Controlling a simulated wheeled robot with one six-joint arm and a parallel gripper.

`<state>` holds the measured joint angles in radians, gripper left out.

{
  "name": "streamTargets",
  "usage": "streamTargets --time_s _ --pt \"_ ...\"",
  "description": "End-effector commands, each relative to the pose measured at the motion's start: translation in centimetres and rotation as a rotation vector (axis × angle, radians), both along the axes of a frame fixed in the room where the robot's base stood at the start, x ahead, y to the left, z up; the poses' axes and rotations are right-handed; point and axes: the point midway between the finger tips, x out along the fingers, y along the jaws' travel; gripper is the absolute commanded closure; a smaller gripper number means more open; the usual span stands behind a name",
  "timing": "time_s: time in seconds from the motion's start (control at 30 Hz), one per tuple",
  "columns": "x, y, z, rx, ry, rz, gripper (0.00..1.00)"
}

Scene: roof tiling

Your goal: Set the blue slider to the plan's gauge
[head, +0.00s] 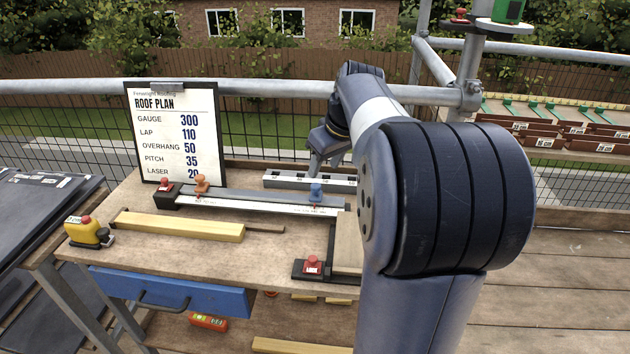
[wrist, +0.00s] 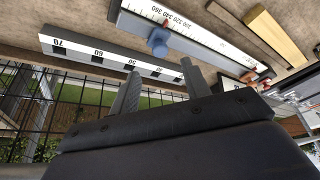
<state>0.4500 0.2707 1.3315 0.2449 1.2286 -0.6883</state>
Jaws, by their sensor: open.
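The roof plan board (head: 175,135) stands at the back left of the bench and reads GAUGE 300. The blue slider (head: 316,193) sits at the right part of a long rail with a white scale (head: 255,206). In the wrist view, the blue slider (wrist: 157,40) is beside the scale (wrist: 195,45), near marks around 320 to 360; its exact reading is unclear. My gripper (head: 318,168) is open and empty, behind and above the blue slider. In the wrist view, the fingers of my gripper (wrist: 160,88) are apart, with the slider beyond their tips.
A black-and-white ruler (head: 310,180) lies behind the rail. A yellow wood batten (head: 185,226), a yellow tape measure (head: 88,232) and a red lock block (head: 313,266) are in front.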

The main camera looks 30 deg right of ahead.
Motion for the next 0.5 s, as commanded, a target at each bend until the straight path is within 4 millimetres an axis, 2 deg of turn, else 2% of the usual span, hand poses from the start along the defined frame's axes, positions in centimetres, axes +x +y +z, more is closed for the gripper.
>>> streamTargets --time_s 0.03,0.2,0.33,0.5 --pt "0.4 0.1 -1.4 0.002 0.003 0.001 0.55" --pt "1.5 0.4 -4.1 0.001 0.002 0.001 0.55" --pt "2.1 0.5 -5.4 0.001 0.001 -0.001 0.55" --pt "2.4 0.5 -6.1 0.001 0.0 -0.001 0.55"
